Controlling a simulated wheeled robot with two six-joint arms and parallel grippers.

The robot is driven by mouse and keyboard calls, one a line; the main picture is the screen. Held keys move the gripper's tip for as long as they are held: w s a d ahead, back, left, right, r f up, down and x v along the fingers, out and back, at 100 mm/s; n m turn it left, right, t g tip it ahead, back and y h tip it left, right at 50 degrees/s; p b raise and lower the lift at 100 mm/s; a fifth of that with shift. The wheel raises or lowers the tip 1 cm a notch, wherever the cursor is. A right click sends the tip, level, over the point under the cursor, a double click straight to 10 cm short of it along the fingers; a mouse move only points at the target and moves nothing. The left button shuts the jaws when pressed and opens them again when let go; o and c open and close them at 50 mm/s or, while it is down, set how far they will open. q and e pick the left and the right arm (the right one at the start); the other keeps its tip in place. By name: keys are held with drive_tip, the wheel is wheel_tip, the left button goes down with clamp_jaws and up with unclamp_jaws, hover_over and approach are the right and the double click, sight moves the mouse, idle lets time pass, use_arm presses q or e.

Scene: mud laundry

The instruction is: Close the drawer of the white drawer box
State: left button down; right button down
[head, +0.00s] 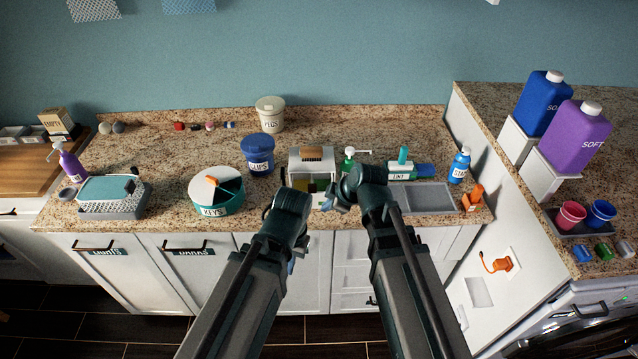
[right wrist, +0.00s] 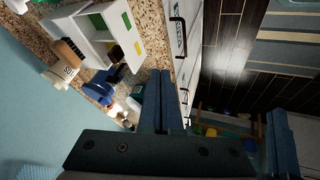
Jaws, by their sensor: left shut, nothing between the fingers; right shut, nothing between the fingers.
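The white drawer box (head: 298,163) stands on the counter with a brown brush (head: 312,153) on top. Its drawer is open toward me, and yellow and dark things show inside. In the right wrist view the open white drawer (right wrist: 127,30) shows at the upper left, with green and yellow in it. My right gripper (head: 336,199) is shut and empty, at the right front of the drawer; whether it touches cannot be told.
The counter's front edge runs below.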

drive_tip(key=w+a+f+b, duration=0.1)
drive_tip(key=w+f+b, duration=0.2)
drive_tip(key=w+b, duration=0.1)
drive_tip(key=w+a+f+n+t+b, duration=0.1)
drive_tip(key=w+a+f+b, duration=0.1)
drive_tip(key=w, duration=0.5)
drive_tip(key=shift+f+b, duration=0.6)
drive_tip(key=shift+b, duration=0.25)
drive_tip(key=w, duration=1)
drive_tip(key=shift+d+r, duration=0.1)
drive_tip(key=shift+s, duration=0.15)
